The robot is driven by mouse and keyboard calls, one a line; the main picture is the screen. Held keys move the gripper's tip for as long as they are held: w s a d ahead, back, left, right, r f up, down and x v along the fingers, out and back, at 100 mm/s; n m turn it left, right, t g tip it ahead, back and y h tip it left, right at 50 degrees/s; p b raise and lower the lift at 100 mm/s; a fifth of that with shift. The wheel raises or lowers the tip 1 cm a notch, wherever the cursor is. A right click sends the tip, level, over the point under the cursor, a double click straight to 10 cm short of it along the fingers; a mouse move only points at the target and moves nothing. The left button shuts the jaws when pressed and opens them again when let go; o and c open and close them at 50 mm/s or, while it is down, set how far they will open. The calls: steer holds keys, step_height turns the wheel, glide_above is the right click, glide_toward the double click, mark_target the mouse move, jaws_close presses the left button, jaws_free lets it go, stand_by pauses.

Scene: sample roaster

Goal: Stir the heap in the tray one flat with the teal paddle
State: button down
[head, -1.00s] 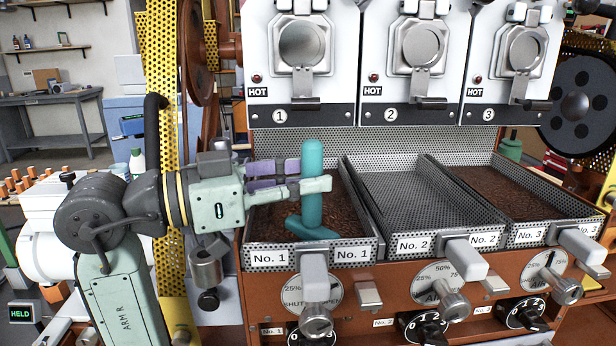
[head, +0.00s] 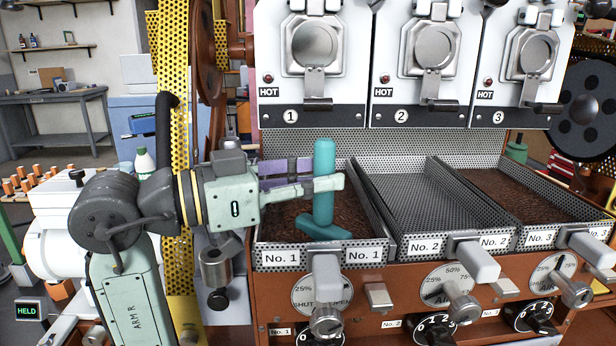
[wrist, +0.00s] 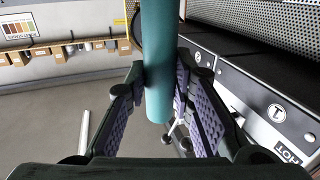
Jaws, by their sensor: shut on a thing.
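The teal paddle (head: 324,180) stands upright, its wide foot (head: 322,228) down in tray No. 1 near the front wall. My gripper (head: 322,180) is shut on the paddle's shaft from the left. In the wrist view the teal shaft (wrist: 158,70) passes between the two purple-padded fingers. Tray No. 1 (head: 280,257) is perforated metal and holds dark brown beans (head: 285,215). Beans show behind and left of the paddle; my fingers and the paddle hide part of them, so I cannot tell how level they lie.
Tray No. 2 (head: 405,185) beside it looks empty; tray No. 3 (head: 500,190) holds beans. Roaster doors marked HOT (head: 317,50) hang above the trays. Handles and knobs (head: 326,320) stick out below the trays. A yellow perforated post (head: 175,130) stands behind my arm.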

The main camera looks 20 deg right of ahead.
steer(key=shift+a+r+g, duration=0.2)
steer(key=shift+r+g, duration=0.1)
steer(key=shift+w+a+f, duration=0.1)
steer(key=shift+a, duration=0.3)
steer(key=shift+d, duration=0.1)
